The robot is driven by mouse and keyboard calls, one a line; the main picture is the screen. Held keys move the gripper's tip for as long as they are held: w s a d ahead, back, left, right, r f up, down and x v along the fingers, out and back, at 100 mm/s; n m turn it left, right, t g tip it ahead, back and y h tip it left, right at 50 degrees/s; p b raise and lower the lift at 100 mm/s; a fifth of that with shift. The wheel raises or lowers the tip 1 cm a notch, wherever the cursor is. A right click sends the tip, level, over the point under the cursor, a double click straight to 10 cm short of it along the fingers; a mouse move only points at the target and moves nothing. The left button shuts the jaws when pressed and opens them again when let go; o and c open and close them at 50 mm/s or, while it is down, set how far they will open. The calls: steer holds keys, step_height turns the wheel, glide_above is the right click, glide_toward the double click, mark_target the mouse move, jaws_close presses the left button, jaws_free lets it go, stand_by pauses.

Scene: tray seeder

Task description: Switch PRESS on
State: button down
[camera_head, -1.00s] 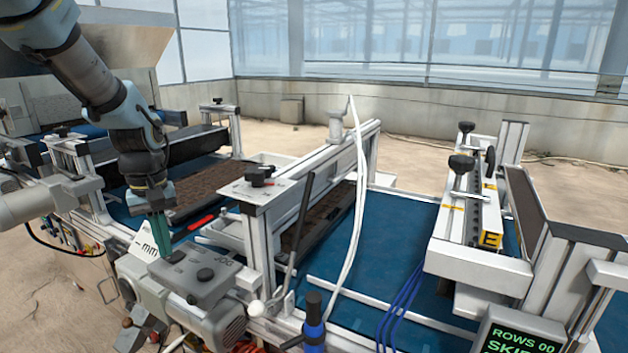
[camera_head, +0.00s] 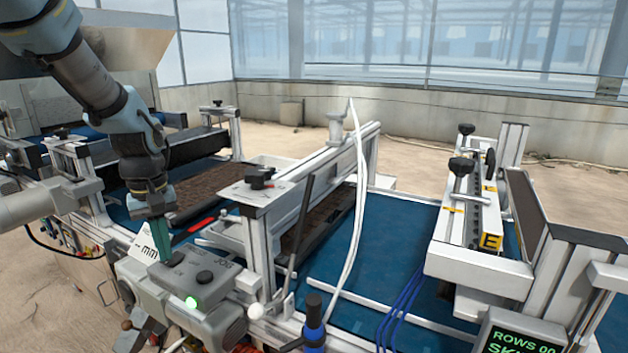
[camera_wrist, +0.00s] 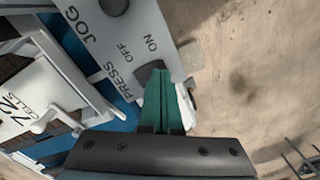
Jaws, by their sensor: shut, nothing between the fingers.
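The PRESS switch is a dark knob (camera_wrist: 148,71) on a grey control panel (camera_wrist: 160,35), with OFF and ON printed beside it in the wrist view. My gripper (camera_wrist: 160,76) is shut, its green fingers empty, with the tips at the knob and covering part of it. I cannot tell exactly which mark the knob points to. In the head view my gripper (camera_head: 164,255) reaches down to the left end of the grey control box (camera_head: 180,280). A small lamp (camera_head: 191,302) on the front of that box glows green.
A round JOG button (camera_head: 205,276) sits on the same panel. A dark knob (camera_head: 261,176) on a bracket and a white lever with a round end (camera_head: 256,311) are to the right. Sandy floor (camera_wrist: 250,70) is clear beside the panel in the wrist view.

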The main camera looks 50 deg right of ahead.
steer(key=shift+r+p, duration=2.4)
steer(key=shift+r, duration=0.85)
steer(key=shift+a, duration=0.1)
steer(key=s+a+n, duration=0.1)
steer(key=s+a, duration=0.1)
steer(key=a, duration=1.3)
steer(key=s+a+n+t, duration=0.1)
steer(key=s+a, duration=0.1)
steer(key=a, duration=1.3)
steer(key=shift+n+t, duration=0.3)
steer(key=shift+r, duration=0.1)
